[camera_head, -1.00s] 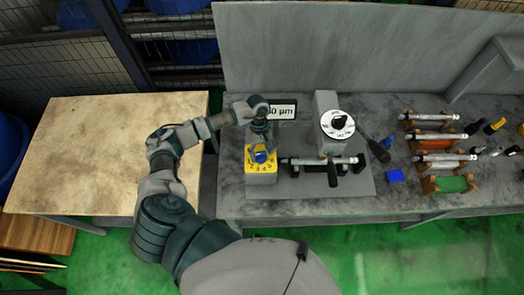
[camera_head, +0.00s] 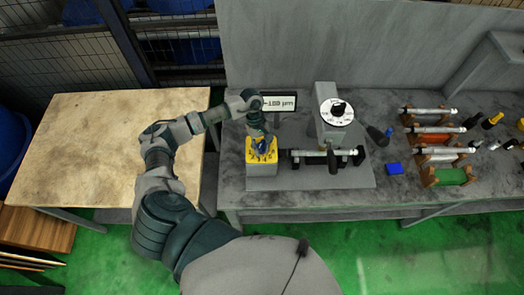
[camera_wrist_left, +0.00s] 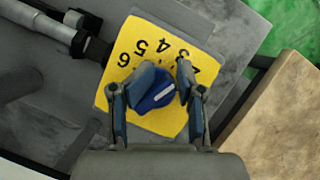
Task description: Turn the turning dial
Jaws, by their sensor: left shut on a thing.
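The turning dial (camera_wrist_left: 152,92) is a blue knob with a white line on a yellow plate (camera_wrist_left: 125,75) with black numbers. The plate tops a grey box on the bench, seen in the head view (camera_head: 262,157). My left gripper (camera_wrist_left: 170,80) points down at the dial, one finger on each side, shut on the knob. In the head view my left gripper (camera_head: 262,143) stands over the yellow plate and hides most of the knob. The white line points up and to the right in the wrist view. My right gripper is in no view.
A display (camera_head: 279,103) stands behind the dial box. A round white dial (camera_head: 336,112) on a grey column and a horizontal spindle (camera_head: 327,153) stand to the right. A bare wooden table (camera_head: 110,150) is at left.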

